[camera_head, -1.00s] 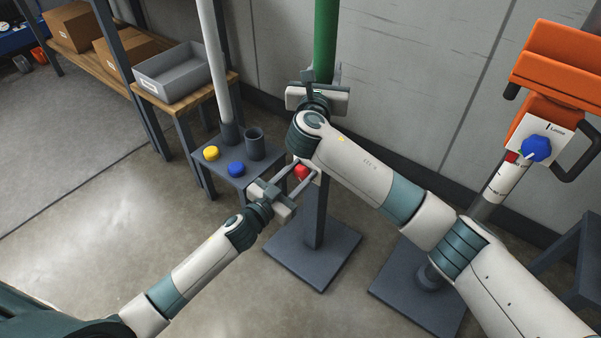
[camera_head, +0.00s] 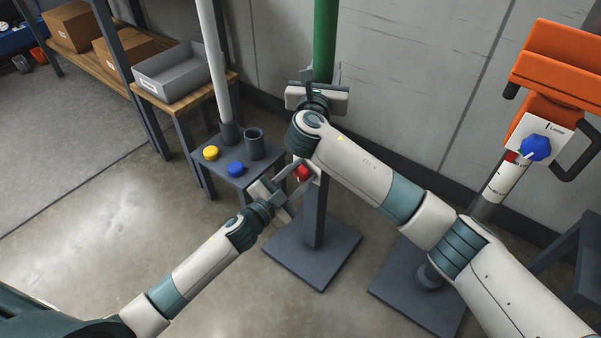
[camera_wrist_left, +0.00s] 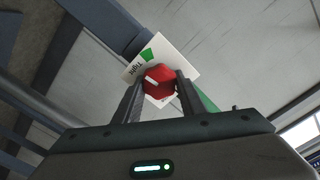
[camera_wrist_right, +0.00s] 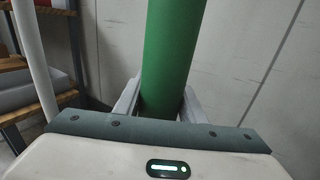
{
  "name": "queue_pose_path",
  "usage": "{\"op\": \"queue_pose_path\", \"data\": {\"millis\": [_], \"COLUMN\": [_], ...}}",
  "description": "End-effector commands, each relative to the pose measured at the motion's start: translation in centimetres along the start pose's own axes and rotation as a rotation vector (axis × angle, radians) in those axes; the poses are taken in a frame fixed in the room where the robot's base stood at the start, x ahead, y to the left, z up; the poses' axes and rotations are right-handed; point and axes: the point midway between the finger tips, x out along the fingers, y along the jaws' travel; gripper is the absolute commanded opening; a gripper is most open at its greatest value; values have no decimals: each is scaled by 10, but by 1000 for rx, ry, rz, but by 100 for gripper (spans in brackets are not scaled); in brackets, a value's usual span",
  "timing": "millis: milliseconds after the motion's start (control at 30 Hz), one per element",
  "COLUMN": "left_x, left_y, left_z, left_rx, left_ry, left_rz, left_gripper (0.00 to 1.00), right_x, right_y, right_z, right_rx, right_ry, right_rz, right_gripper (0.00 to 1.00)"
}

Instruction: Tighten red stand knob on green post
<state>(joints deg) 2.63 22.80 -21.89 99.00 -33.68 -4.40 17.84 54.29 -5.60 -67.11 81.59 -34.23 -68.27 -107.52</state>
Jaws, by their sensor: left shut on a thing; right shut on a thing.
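The red knob (camera_head: 302,172) sits on a white plate on the dark stand that carries the green post (camera_head: 325,40). My left gripper (camera_head: 296,179) is shut on the red knob, one finger on each side. In the left wrist view the knob (camera_wrist_left: 158,82) has a white mark on its left part. The white plate (camera_wrist_left: 178,50) behind it bears a green patch and the word "Tight". My right gripper (camera_head: 322,84) is shut around the green post, which rises upright between its fingers in the right wrist view (camera_wrist_right: 170,50). My right forearm hides part of the stand.
Floor at front left is clear.

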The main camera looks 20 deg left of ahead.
Motion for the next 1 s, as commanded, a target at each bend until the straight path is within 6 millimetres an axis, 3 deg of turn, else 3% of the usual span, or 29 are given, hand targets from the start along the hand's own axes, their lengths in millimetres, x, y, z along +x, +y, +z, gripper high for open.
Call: {"op": "queue_pose_path", "data": {"millis": [500, 1000], "left_x": [0, 0], "left_y": [2, 3], "left_z": [1, 1], "left_rx": [399, 475], "left_ry": [-1, -1], "left_rz": [0, 1], "left_gripper": [15, 15], "right_x": [0, 0], "right_y": [0, 0], "right_z": [-1, -1], "right_rx": [0, 0], "right_ry": [1, 1], "right_rz": [0, 0], "right_gripper": [0, 0]}}
